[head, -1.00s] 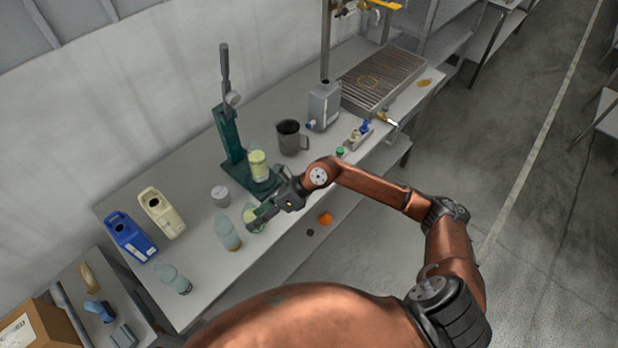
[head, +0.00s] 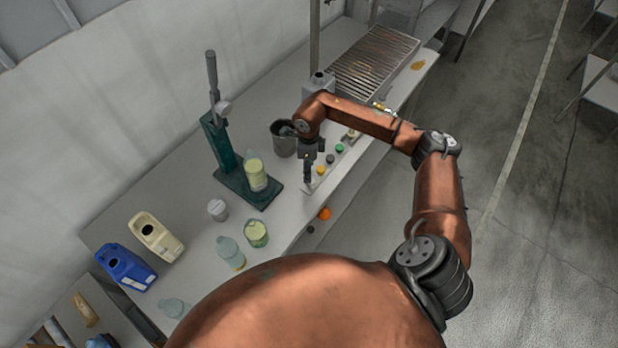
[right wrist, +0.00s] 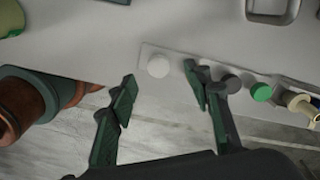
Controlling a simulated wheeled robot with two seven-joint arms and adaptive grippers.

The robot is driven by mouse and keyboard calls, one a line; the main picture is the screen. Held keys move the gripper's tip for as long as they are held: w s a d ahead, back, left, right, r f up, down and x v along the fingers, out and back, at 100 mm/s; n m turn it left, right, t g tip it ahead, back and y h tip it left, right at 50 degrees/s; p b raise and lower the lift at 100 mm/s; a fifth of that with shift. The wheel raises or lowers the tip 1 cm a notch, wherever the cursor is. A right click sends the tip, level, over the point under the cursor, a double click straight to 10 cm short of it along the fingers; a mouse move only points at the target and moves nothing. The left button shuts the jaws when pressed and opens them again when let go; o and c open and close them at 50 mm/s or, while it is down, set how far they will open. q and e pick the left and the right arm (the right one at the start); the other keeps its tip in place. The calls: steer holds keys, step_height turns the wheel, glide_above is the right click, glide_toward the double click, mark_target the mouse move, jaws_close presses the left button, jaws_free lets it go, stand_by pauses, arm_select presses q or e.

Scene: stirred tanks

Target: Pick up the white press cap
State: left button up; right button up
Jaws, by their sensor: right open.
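The white press cap (right wrist: 158,66) sits on a pale strip (right wrist: 146,52) near the bench's front edge in the right wrist view. My right gripper (right wrist: 160,75) is open, with one finger to each side of the cap and the cap just beyond the fingertips. I cannot tell the height gap. In the head view my right gripper (head: 307,184) points down at the near end of the strip, and I cannot make out the white cap there. A yellow cap (head: 321,170), a grey cap (head: 330,158) and a green cap (head: 339,148) show along the strip. My left gripper is not in view.
A green lever press (head: 226,165) with a jar (head: 256,175) on its base stands left of my gripper. A metal jug (head: 283,143) is close behind. Another jar (head: 256,233) and bottles stand nearer. The bench's front edge is close.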

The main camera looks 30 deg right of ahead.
steer(key=shift+a+f+p, duration=0.15)
steer(key=shift+f+p, duration=0.05)
steer(key=shift+f, duration=0.4)
steer(key=shift+a+f+p, duration=0.15)
steer(key=shift+f+p, duration=0.05)
steer(key=shift+f, duration=0.35)
step_height(320, 180, down, 3)
steer(key=shift+s+d+f+p, duration=0.1)
steer(key=shift+s+f+p, duration=0.05)
steer(key=shift+p, duration=0.25)
steer(key=shift+f, duration=0.15)
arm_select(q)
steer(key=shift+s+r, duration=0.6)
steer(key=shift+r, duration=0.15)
arm_select(e)
steer(key=c, duration=0.8)
